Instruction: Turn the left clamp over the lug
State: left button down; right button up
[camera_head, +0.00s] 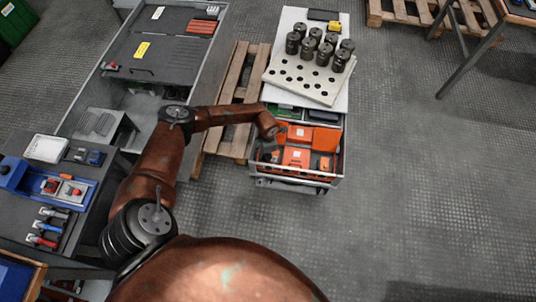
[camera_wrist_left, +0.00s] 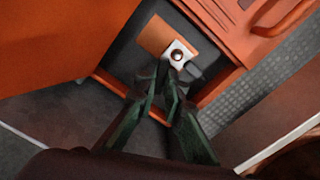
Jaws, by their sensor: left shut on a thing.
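My left gripper (camera_head: 270,146) reaches down to the left side of the orange unit (camera_head: 297,157) at the front of the cart. In the left wrist view the gripper (camera_wrist_left: 168,84) has its fingertips close together, shut on a small part, the left clamp, mostly hidden between them. Just beyond the tips is a pale metal lug with a round bolt head (camera_wrist_left: 178,55), lying against an orange-brown plate (camera_wrist_left: 162,36). A dark grey piece (camera_wrist_left: 195,74) shows to the right of the tips. I cannot tell whether the clamp covers the lug. My right gripper is not in view.
Orange walls surround the recess in the left wrist view. On the cart behind stand several dark cylinders (camera_head: 311,42) on a white perforated board (camera_head: 296,85). A wooden pallet (camera_head: 238,85) lies left of the cart. The floor to the right is clear.

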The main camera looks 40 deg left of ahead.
pick_arm(q)
jog(key=shift+m, duration=1.2)
jog(key=shift+d+m+b, duration=0.1)
jog(key=shift+m+b, duration=0.3)
jog(key=shift+m, duration=0.9)
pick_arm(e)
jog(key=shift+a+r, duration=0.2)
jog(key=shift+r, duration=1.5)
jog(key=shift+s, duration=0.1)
pick_arm(q)
jog(key=c, duration=2.3)
grip_release()
jog(key=shift+r, duration=0.1)
notch_tip(320, 180, up, 12)
